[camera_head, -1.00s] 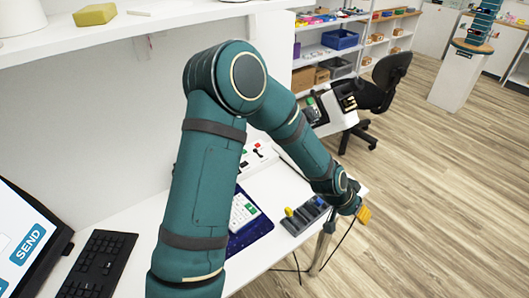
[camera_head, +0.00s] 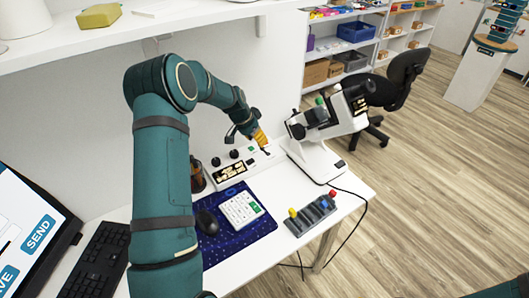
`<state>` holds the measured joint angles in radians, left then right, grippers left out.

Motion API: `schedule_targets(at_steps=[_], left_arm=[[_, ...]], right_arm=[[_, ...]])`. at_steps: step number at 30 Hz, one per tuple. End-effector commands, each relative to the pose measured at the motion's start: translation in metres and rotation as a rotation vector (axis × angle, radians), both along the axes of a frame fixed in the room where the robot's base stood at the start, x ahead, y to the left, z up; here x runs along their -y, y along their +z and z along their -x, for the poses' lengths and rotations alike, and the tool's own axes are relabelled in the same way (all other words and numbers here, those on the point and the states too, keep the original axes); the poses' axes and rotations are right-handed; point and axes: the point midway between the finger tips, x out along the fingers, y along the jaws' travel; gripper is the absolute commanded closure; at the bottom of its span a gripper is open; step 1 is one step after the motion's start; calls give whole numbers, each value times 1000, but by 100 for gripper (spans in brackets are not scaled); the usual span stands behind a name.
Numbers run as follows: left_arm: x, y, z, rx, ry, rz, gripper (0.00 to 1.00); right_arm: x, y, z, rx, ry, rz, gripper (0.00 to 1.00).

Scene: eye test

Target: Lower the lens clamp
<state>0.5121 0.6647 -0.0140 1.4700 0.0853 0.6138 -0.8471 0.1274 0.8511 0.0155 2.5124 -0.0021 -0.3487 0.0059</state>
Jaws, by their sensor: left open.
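The lensmeter (camera_head: 313,158) is a white device with a slanted head and black parts, standing at the right end of the white desk. It has a black barrel and a green knob (camera_head: 319,101) on its head. The lens clamp is too small for me to pick out with certainty among the black parts. My left gripper (camera_head: 264,149), with an orange-yellow finger, is open and empty, left of the lensmeter and apart from it, over a white control box (camera_head: 228,177). My right gripper is not in view.
A blue mat (camera_head: 256,231) carries a white keypad (camera_head: 241,209) and a dark mouse (camera_head: 207,222). A grey block (camera_head: 313,215) with red and yellow knobs sits at the desk's front edge. A monitor (camera_head: 25,235) and keyboard (camera_head: 97,262) are left. A shelf (camera_head: 140,25) hangs above.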

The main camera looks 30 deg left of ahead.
Motion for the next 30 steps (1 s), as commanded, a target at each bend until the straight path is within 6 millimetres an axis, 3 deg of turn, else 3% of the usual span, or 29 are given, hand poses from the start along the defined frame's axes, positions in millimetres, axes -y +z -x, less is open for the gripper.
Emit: schedule_targets(at_steps=[6,12,18,27,28,30], left_arm=[[9,-42,-16,-1,-1,0,62],[14,-69,-27,0,-1,1,62],[16,-80,-32,1,0,0,62],[16,-81,-32,1,0,0,62],[16,-81,-32,1,0,0,66],[16,-81,-32,1,0,0,91]], right_arm=[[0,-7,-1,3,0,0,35],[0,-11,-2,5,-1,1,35],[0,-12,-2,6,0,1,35],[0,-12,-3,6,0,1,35],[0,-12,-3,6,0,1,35],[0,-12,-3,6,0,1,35]])
